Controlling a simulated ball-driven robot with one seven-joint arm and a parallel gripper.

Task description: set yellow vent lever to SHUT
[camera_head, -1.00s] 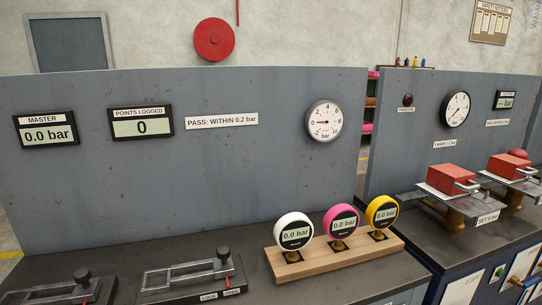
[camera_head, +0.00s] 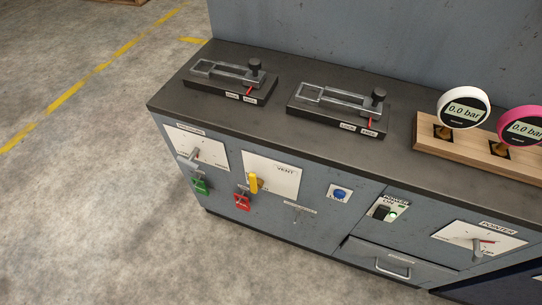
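The yellow vent lever (camera_head: 253,183) is on the front face of the bench, at the left edge of a white plate labelled VENT (camera_head: 281,177). The lever looks roughly upright. The plate's small position markings are too small to read, so I cannot tell which setting it points at. A red tag or padlock-like piece (camera_head: 242,199) hangs just below and left of the lever. My gripper is not in view.
A grey lever on a white plate (camera_head: 200,149) with a green piece (camera_head: 200,186) is left of the vent. A blue button (camera_head: 340,194), a power switch (camera_head: 381,212) and a POINTER lever (camera_head: 477,247) are to the right. Two clamp fixtures sit on the bench top (camera_head: 175,97). Floor at left is clear.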

